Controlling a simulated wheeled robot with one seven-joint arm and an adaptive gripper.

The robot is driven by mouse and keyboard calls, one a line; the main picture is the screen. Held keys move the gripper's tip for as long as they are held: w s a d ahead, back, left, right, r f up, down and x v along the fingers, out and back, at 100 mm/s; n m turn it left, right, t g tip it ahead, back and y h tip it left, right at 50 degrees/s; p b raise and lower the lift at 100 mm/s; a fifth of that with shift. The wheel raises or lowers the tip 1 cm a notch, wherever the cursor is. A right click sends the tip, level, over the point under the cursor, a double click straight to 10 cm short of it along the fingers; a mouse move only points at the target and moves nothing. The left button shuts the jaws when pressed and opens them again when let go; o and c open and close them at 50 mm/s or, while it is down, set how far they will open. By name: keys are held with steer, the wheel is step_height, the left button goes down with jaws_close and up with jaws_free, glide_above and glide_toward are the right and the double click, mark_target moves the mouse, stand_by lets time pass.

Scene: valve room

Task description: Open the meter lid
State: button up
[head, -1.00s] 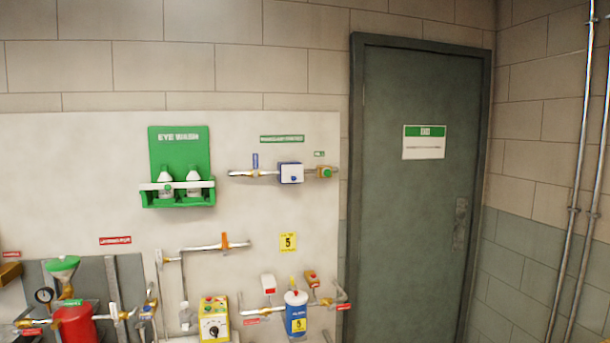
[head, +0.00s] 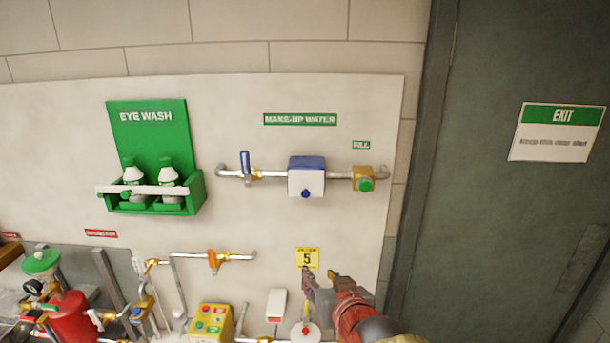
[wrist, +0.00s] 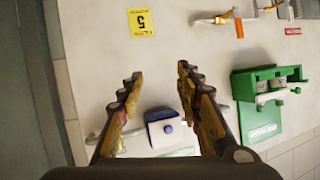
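The water meter (head: 306,177) sits on the make-up water pipe on the white wall panel. It is a white box with a blue top and a round blue knob (head: 305,194) low on its front. Its lid looks shut. My gripper (head: 319,278) is below the meter and a little to its right in the head view, apart from it. In the wrist view my gripper (wrist: 157,80) is open and empty, its two fingers spread wide. The meter (wrist: 166,128) shows between the fingers, further off toward the wall, with its lower part in the picture partly hidden.
On the same pipe are a blue-handled valve (head: 245,164) to the left and a brass fill valve with a green button (head: 363,180) to the right. A green eye wash holder (head: 153,160) stands out further left. The door (head: 500,220) is at the right.

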steer(key=w+a+r+t+p, duration=0.2)
steer(key=w+r+p, duration=0.3)
steer(key=r, duration=0.1)
steer(key=m+t+h+p, duration=0.2)
steer(key=t+h+p, duration=0.15)
steer(key=p, duration=0.35)
glide_toward(306, 194)
steer(key=shift+h, duration=0.25)
steer(key=shift+w+r+p, duration=0.1)
steer(key=shift+w+p, duration=0.7)
steer(key=shift+w, duration=3.3)
steer(key=shift+c, duration=0.2)
steer(key=c, duration=0.7)
jaws_close()
